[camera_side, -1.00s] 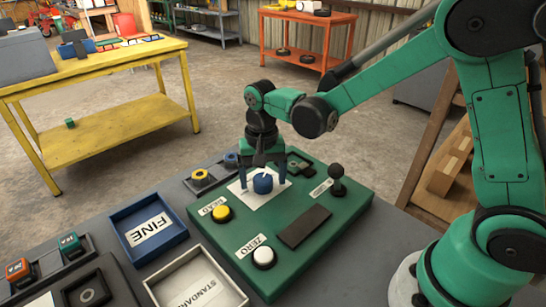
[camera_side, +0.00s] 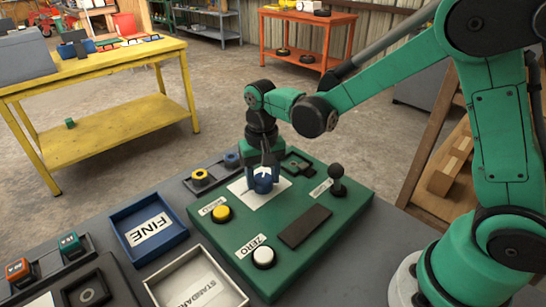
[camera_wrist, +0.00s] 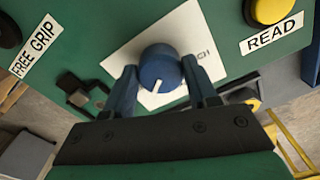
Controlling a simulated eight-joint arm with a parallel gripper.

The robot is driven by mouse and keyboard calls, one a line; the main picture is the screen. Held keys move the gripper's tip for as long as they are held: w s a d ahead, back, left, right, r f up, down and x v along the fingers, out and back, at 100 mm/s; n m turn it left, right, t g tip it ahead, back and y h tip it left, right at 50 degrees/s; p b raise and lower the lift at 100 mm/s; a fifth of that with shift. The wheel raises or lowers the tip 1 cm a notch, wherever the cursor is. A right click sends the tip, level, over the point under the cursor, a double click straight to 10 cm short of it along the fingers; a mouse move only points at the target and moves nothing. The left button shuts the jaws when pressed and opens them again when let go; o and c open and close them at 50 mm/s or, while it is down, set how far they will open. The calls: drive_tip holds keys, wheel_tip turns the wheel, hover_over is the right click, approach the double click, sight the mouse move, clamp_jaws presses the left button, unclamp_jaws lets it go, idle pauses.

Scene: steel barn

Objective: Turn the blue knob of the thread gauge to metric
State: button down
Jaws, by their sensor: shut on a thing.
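The blue knob (camera_side: 263,184) stands on a white card (camera_side: 241,196) on the green panel of the gauge (camera_side: 318,228). My gripper (camera_side: 262,178) points down over it, shut on the knob from both sides. In the wrist view the knob (camera_wrist: 158,66) sits between my two blue fingers (camera_wrist: 161,78). A white pointer line on the knob's top (camera_wrist: 157,86) points down toward my gripper's palm. The card's lettering is partly hidden; only its end, seemingly "GH", shows. No word "metric" can be read.
A yellow READ button (camera_side: 221,214), a white ZERO button (camera_side: 263,257) and a black upright lever (camera_side: 337,180) stand near the knob on the panel. A blue FINE tray (camera_side: 149,229) and a pale STANDARD tray (camera_side: 197,280) lie to the left.

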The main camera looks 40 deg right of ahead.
sight(264, 178)
drive_tip(key=n, duration=0.5)
drive_tip(key=shift+d+n, duration=0.1)
drive_tip(key=shift+n, duration=0.2)
drive_tip(key=n, duration=0.4)
drive_tip(key=shift+n, duration=0.4)
drive_tip(key=shift+c, duration=1.3)
unclamp_jaws()
drive_tip(key=shift+r, duration=2.8)
